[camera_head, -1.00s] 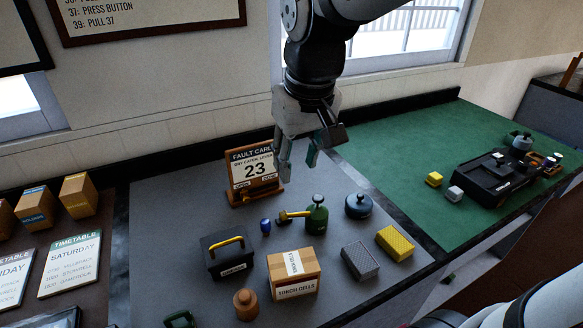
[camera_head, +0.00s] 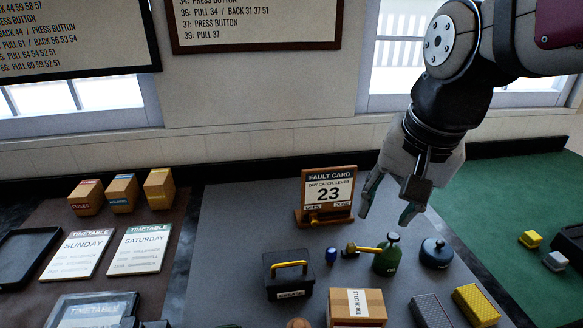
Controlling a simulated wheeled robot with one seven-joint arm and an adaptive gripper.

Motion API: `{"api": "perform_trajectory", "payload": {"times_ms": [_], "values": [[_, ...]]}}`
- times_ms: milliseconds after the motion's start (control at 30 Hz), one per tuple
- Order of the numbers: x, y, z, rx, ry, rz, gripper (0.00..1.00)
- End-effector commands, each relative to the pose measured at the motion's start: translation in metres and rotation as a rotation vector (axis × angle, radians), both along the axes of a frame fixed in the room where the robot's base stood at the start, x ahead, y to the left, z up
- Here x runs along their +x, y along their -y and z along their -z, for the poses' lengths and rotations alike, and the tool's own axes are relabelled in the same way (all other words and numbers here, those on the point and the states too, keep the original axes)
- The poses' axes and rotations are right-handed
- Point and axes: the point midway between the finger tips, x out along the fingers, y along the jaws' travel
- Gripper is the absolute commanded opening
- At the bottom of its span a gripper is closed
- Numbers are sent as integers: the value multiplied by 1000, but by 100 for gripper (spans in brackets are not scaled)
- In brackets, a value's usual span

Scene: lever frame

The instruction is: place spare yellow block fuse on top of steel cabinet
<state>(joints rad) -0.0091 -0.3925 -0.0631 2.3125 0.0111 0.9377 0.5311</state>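A larger yellow ribbed block (camera_head: 475,304) lies on the grey mat at the lower right. My gripper (camera_head: 385,217) is open and empty, fingers pointing down, in front of the wall and right of the fault card. It is well left of the small yellow block. I cannot make out a steel cabinet in this view.
A fault card stand (camera_head: 327,196), green oil can (camera_head: 387,257), blue round pot (camera_head: 436,253), black toolbox (camera_head: 289,274) and cardboard box (camera_head: 356,308) stand on the grey mat. Three wooden boxes, one labelled fuses (camera_head: 87,197), and timetables (camera_head: 140,249) are at left.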

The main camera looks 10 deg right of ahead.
Motion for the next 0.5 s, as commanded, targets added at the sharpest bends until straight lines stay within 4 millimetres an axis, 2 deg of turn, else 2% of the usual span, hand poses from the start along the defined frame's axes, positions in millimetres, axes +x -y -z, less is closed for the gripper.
{"api": "perform_trajectory", "payload": {"times_ms": [33,167,300,500], "values": [[20,3,13,24,-35,84,40],[60,11,38,77,-111,322,40],[100,21,72,110,-185,579,40],[140,32,113,122,-250,861,40]]}}
